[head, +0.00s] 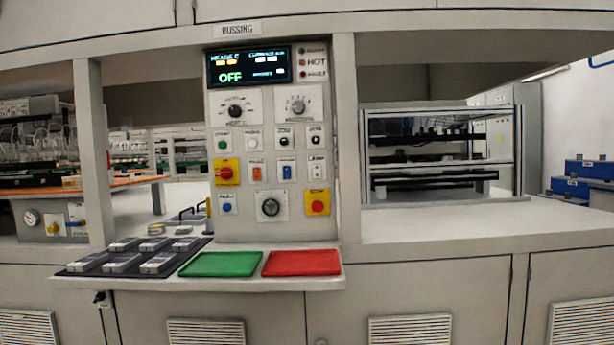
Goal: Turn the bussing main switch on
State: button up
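The bussing control panel (272,225) stands upright in the middle under a "BUSSING" sign (237,30). Its dark display (249,66) shows a large green "OFF". A red rotary knob on a yellow plate (227,172) sits at the panel's left, looking like the main switch; its label is too small to read. A red round button on a yellow plate (317,207) sits lower right. A black round dial or lock (270,206) is at bottom centre. My gripper is not in view.
A shelf below the panel holds a dark mat (75,270) with several small grey blocks, a green tray (221,264) and a red tray (302,262). Upright posts (348,135) flank the panel. The counter at right (450,221) is mostly clear in front of a rack (440,150).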

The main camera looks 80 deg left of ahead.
aim_at(225, 174)
jog(key=u, duration=2.7)
